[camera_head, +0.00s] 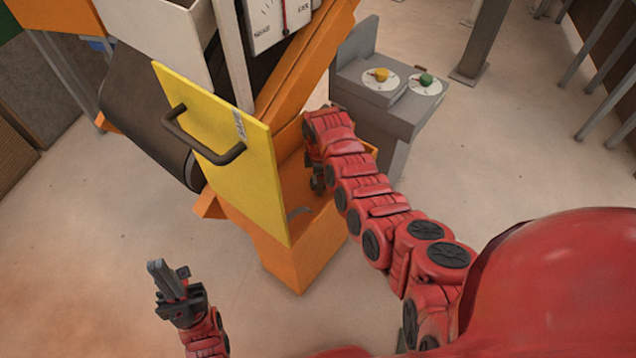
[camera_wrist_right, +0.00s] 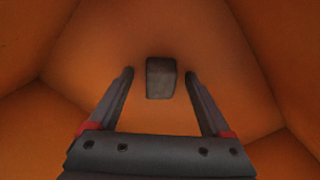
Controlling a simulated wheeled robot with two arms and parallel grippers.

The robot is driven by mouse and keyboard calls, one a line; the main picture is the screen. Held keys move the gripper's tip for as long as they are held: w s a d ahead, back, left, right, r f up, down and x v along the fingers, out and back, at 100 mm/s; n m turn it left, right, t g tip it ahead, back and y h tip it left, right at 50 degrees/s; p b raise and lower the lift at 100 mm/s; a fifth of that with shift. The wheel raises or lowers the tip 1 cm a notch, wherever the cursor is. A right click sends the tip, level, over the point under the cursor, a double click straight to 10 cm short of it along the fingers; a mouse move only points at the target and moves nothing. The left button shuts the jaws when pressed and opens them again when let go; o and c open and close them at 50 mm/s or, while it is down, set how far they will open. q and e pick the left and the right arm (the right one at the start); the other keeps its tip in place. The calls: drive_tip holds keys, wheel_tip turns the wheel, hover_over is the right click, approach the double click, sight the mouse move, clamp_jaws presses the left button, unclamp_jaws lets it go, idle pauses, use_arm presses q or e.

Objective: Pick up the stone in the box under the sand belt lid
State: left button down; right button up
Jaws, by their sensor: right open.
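The stone (camera_wrist_right: 161,80) is a small dark grey block on the orange floor of the box (camera_wrist_right: 60,120) in the right wrist view. My right gripper (camera_wrist_right: 158,72) is open, with its fingertips either side of the stone in the picture; I cannot tell how far above it they are. In the head view, the orange box (camera_head: 303,262) stands behind the raised yellow lid (camera_head: 232,165) with its dark handle. My right arm reaches into the box, and its gripper (camera_head: 317,182) is mostly hidden there. My left gripper (camera_head: 170,281) is apart from the box, at lower left; its opening is unclear.
The dark sand belt (camera_head: 145,125) runs behind the lid. A grey control stand (camera_head: 385,100) with a yellow knob (camera_head: 381,75) and a green knob (camera_head: 426,80) stands right of the box. Orange walls surround my right gripper closely. The floor at left front is clear.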

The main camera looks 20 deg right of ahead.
clamp_jaws()
drive_tip(key=shift+r, duration=0.15)
idle(0.4)
